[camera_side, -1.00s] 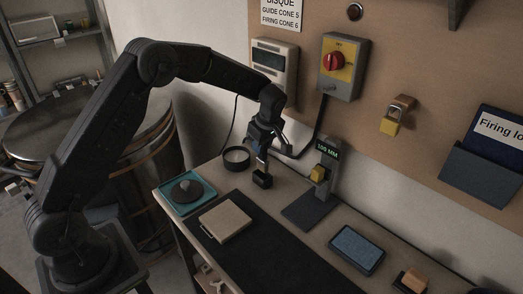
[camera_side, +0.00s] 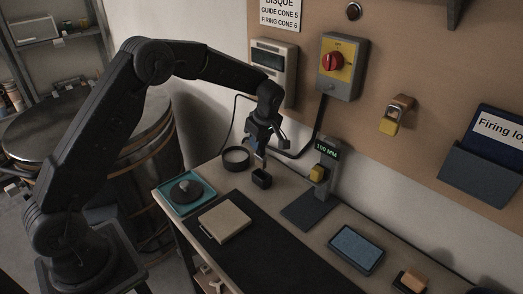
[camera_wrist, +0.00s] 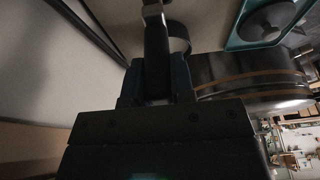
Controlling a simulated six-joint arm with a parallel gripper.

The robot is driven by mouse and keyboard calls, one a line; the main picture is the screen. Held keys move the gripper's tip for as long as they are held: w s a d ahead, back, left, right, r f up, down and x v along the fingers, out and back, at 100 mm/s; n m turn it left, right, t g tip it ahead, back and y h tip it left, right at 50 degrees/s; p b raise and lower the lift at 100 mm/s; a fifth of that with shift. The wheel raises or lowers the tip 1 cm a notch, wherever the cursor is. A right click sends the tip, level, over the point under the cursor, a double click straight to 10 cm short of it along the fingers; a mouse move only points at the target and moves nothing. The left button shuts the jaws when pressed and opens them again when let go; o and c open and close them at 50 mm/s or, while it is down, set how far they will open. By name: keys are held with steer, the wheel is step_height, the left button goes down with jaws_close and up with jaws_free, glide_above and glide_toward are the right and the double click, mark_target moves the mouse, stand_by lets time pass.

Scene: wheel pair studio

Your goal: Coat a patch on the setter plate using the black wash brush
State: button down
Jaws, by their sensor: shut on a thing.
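My gripper (camera_side: 264,142) is shut on the black wash brush (camera_wrist: 156,58). In the wrist view the brush's dark handle runs up from the jaws to a paler part at the top edge. A beige square plate (camera_side: 225,222), which looks like the setter plate, lies flat at the front left of the bench, apart from my gripper. No coated patch can be made out on it.
A teal tray (camera_side: 204,203) with a grey knobbed disc lies at the left. A gauge stand (camera_side: 320,190) is right of the gripper. A blue pad (camera_side: 356,248) and dark mat (camera_side: 270,252) lie nearer.

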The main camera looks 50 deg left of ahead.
steer(key=a+r, duration=0.3)
steer(key=a, duration=1)
steer(key=shift+d+f, duration=0.1)
steer(key=shift+f, duration=2.85)
steer(key=shift+f, duration=0.65)
steer(key=shift+r, duration=0.1)
step_height(320, 180, up, 7)
